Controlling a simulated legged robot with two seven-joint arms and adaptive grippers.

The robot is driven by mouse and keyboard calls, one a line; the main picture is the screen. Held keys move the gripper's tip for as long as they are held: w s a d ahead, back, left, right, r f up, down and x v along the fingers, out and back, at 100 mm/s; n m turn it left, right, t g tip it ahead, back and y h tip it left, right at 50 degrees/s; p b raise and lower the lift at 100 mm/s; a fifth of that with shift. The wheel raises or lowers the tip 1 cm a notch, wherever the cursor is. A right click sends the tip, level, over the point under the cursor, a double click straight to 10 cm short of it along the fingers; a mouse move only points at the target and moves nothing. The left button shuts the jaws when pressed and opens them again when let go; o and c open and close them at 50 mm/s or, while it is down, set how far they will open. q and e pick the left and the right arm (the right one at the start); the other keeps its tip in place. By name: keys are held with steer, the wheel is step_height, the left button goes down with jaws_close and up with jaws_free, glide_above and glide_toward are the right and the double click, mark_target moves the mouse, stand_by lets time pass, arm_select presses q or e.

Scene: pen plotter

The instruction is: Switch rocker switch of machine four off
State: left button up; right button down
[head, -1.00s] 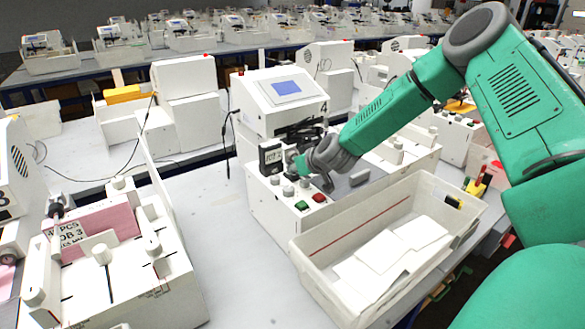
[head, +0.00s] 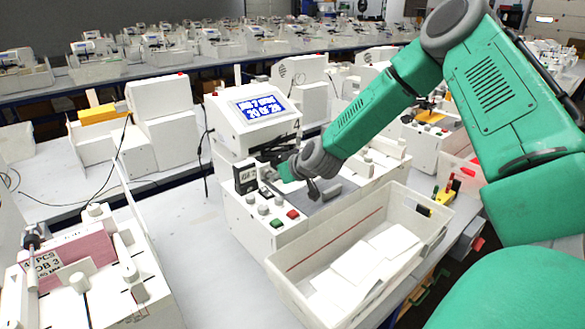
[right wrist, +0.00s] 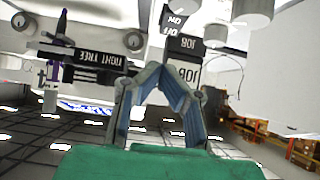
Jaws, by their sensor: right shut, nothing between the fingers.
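Machine four (head: 232,136) is a white machine with a tilted screen (head: 259,107) showing white text on blue. My right gripper (head: 284,172) is over the panel, just right of the display. My left gripper is out of view.
A white bin (head: 290,270) with white sheets stands in front of the machine. Another machine with pink sheets (head: 72,255) is at the left. Free grey table (head: 200,235) lies between them. A black cable hangs left of machine four.

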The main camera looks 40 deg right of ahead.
steer(key=r+b+v, duration=0.1)
steer(key=b+v, duration=0.5)
steer(key=b, duration=0.5)
steer(key=shift+w+a, duration=0.35)
stand_by(0.5)
steer(key=shift+d, duration=0.1)
steer(key=shift+w+f, duration=0.1)
